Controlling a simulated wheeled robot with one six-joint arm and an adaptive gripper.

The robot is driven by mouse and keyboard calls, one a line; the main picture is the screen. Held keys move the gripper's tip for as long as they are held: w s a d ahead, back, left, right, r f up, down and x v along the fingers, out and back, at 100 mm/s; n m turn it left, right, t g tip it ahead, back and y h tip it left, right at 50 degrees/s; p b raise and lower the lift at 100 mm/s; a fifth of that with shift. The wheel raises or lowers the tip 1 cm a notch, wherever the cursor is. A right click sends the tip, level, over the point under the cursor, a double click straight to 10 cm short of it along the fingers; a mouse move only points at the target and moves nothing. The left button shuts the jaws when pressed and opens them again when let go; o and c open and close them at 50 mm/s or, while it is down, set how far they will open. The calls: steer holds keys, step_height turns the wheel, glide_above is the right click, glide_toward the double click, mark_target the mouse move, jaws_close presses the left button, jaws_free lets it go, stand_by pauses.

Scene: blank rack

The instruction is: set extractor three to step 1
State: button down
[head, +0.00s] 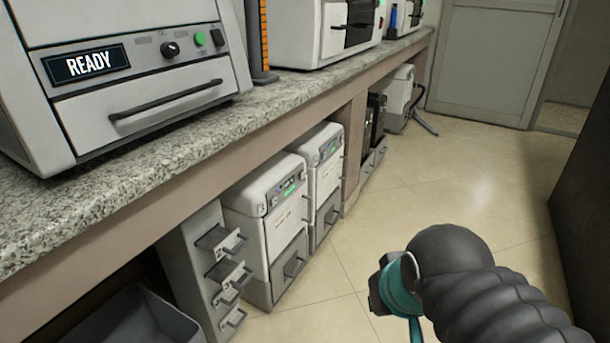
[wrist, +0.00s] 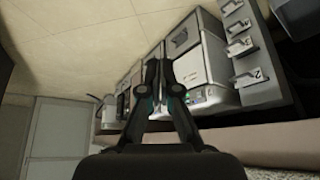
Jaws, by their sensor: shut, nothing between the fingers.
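Two white under-bench machines with small lit green panels stand side by side, the nearer one (head: 266,215) and the farther one (head: 326,170). The nearer one also shows in the wrist view (wrist: 206,70), which is turned over. I cannot read a label that tells which thing is extractor three. A larger machine on the bench (head: 150,75) has a READY display (head: 88,64), a black knob (head: 170,49) and a green button (head: 200,39). My gripper (wrist: 160,62) is shut and empty, with its fingers in front of the under-bench machines. The head view shows my arm at lower right, apart from the machines.
A grey rack (head: 195,270) with several handled slots stands left of the nearer white machine; tags with numbers show in the wrist view (wrist: 247,77). The granite bench (head: 185,150) overhangs the machines. The tiled floor (head: 460,170) is clear. A dark cabinet (head: 580,200) bounds the right.

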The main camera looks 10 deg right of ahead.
mark_target(302, 175)
steer(key=w+d+m+t+h, duration=0.1)
steer(key=w+d+m+t, duration=0.15)
steer(key=w, duration=1.15)
steer(key=w+d+m+t, duration=0.2)
steer(key=w+m+t, duration=0.1)
steer(key=w, duration=1.2)
steer(key=w+f+m+t+y, duration=0.1)
steer(key=w+f, duration=0.4)
steer(key=w, duration=0.5)
steer(key=w+f+m+t+y, duration=0.2)
steer(key=w+f, duration=0.4)
steer(key=w, duration=0.4)
steer(key=shift+f+m+t+y, duration=0.2)
steer(key=shift+m+t+y, duration=0.1)
steer(key=shift+m+t, duration=0.25)
steer(key=w+a, duration=0.5)
steer(key=a, duration=0.2)
steer(key=shift+b, duration=0.3)
steer(key=shift+w+a, duration=0.1)
steer(key=shift+a, duration=0.1)
